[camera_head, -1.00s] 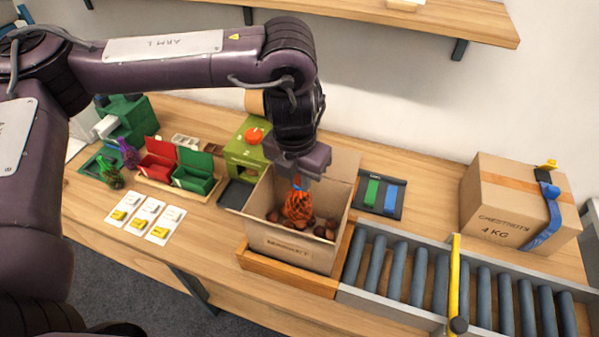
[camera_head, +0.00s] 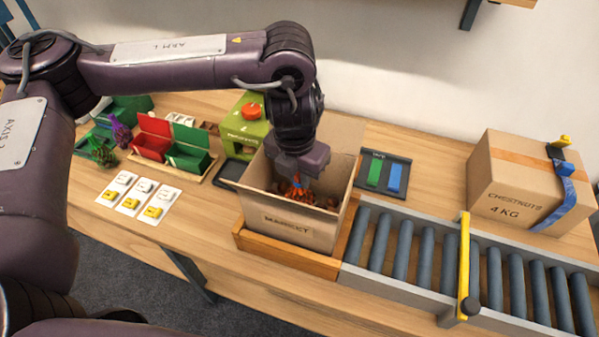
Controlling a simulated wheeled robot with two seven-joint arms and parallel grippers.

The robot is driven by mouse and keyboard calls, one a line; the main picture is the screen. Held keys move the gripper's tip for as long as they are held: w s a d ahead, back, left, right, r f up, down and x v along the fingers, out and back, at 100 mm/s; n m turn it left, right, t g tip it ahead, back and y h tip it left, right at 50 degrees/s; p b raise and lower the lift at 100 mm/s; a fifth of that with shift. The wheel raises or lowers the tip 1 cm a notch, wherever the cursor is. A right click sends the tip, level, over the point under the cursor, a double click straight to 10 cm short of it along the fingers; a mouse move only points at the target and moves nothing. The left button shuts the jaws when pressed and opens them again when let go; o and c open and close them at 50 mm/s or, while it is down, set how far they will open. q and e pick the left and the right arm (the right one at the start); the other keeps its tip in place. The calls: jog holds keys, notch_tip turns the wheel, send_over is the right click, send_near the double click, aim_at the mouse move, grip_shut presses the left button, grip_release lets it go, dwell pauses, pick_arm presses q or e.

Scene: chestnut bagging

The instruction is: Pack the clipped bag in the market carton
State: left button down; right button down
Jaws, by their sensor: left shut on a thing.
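The open market carton (camera_head: 288,229) stands in a wooden cradle at the middle of the table, its back flap up. My left gripper (camera_head: 298,184) reaches down into the carton and is shut on the orange-red net bag (camera_head: 298,193), the clipped bag, with a small blue clip at its neck. Only the bag's upper part shows; the front wall hides its lower part, so I cannot tell whether it touches the bottom. Dark chestnuts or bags lie around it inside. My right gripper is not in view.
A roller conveyor (camera_head: 425,255) with a yellow bar (camera_head: 464,262) runs right of the carton. A tape tray (camera_head: 385,177) lies behind it. A closed chestnuts carton (camera_head: 520,187) stands at the far right. Red (camera_head: 150,146) and green bins (camera_head: 190,158), cards and a green machine (camera_head: 246,124) stand left.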

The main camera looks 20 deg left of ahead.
pick_arm(q)
jog(key=c, duration=1.3)
grip_release()
jog(key=shift+c, duration=0.2)
jog(key=shift+r, duration=0.1)
notch_tip(320, 180, up, 13)
jog(key=p, duration=1.3)
